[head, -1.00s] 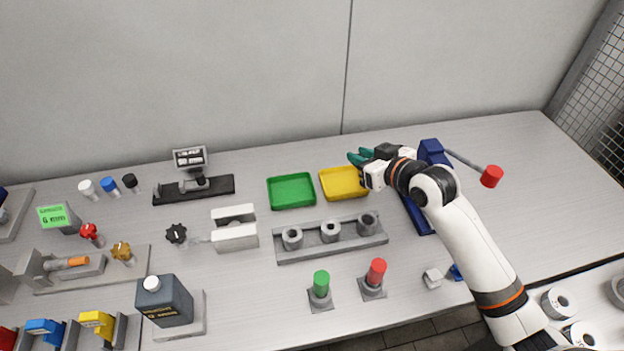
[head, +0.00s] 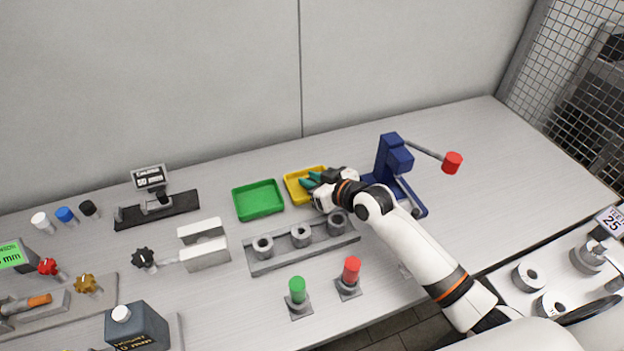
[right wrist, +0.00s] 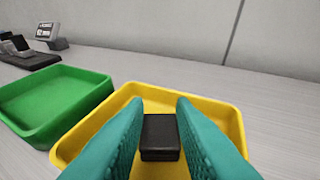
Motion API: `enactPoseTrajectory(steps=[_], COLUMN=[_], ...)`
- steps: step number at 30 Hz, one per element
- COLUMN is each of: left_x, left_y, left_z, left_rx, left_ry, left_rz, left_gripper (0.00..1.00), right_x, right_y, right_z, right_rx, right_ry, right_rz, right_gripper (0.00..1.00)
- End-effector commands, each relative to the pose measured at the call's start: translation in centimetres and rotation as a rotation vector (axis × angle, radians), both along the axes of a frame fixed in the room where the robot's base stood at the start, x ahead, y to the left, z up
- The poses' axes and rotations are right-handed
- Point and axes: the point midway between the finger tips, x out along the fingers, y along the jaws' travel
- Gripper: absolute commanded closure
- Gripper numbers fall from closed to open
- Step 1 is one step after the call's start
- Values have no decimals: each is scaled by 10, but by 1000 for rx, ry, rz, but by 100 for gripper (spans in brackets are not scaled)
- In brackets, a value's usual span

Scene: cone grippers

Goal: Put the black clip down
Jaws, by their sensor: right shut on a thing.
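My right gripper (head: 311,181) reaches over the yellow tray (head: 291,188) from the right. In the right wrist view, its two teal fingers (right wrist: 160,138) are shut on the black clip (right wrist: 161,132), a small dark block held between them. The yellow tray's wall also shows around the fingers in that view (right wrist: 77,138). The clip is inside the tray's outline; whether it touches the tray floor I cannot tell. In the head view the clip is hidden by the gripper. My left gripper is not in view.
A green tray (head: 258,200) stands just left of the yellow one. A grey holder with three rings (head: 301,245) lies in front. A blue press with a red-knobbed lever (head: 392,165) stands to the right, close to my right arm. The table behind the trays is clear.

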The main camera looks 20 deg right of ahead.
Motion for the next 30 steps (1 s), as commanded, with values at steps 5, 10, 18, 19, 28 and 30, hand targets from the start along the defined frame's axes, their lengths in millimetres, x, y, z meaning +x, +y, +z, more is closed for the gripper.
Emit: enactPoseTrajectory(steps=[5, 10, 18, 19, 28, 30], left_x=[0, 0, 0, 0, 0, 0], left_y=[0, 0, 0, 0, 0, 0], left_z=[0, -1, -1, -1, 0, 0], left_rx=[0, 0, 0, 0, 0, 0], left_ry=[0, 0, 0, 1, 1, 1], left_rz=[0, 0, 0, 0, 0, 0], left_gripper=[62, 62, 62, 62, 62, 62], right_x=[0, 0, 0, 0, -21, -34], right_y=[0, 0, 0, 0, -10, -16], right_z=[0, -2, -2, -2, 8, 14], right_rx=[0, 1, 1, 1, -3, -2], right_ry=[0, 1, 1, 1, 2, 1], right_rz=[1, 1, 1, 1, 2, 0], right_gripper=[98, 69, 55, 55, 55, 55])
